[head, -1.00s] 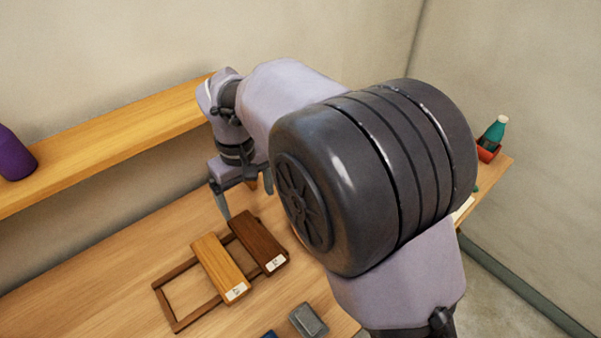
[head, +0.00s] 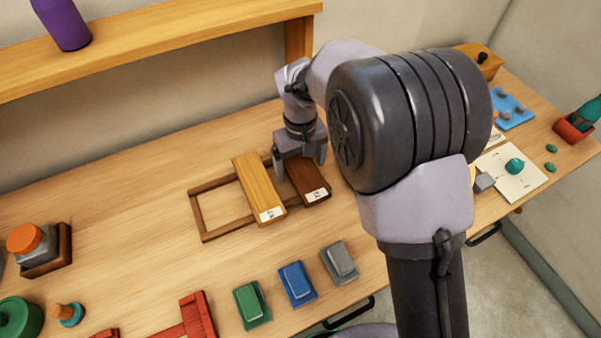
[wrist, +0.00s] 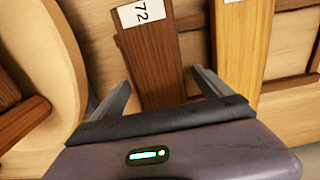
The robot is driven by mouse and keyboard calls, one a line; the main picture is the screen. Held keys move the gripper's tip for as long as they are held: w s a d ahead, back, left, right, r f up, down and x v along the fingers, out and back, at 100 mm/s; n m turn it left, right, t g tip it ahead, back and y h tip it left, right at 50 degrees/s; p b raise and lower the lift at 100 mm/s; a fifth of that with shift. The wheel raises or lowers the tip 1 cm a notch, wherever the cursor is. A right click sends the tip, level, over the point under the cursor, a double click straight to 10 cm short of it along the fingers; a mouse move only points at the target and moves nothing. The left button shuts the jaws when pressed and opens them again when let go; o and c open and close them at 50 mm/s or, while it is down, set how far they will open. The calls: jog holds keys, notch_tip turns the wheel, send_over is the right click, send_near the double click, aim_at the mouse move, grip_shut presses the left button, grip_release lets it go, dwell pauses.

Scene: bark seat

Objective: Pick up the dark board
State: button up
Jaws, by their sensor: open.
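The dark board (head: 310,184) is a dark brown plank with a white label, lying on a wooden frame (head: 197,213) on the bench. A lighter yellow board (head: 257,186) lies beside it on the left. My gripper (head: 301,166) is over the far part of the dark board. In the wrist view the dark board (wrist: 158,70) runs between the two fingers of my open gripper (wrist: 165,90), with its label reading 72 at the far end. The yellow board (wrist: 243,50) is right of the fingers there. Whether the fingers touch the board cannot be told.
Grey (head: 339,262), blue (head: 297,283) and green (head: 251,304) blocks stand in a row in front. A shelf (head: 180,40) runs along the wall behind, with a purple bottle (head: 63,22) on it.

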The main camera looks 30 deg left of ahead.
jog(key=shift+r, duration=0.2)
jog(key=shift+c, duration=0.9)
jog(key=c, duration=1.5)
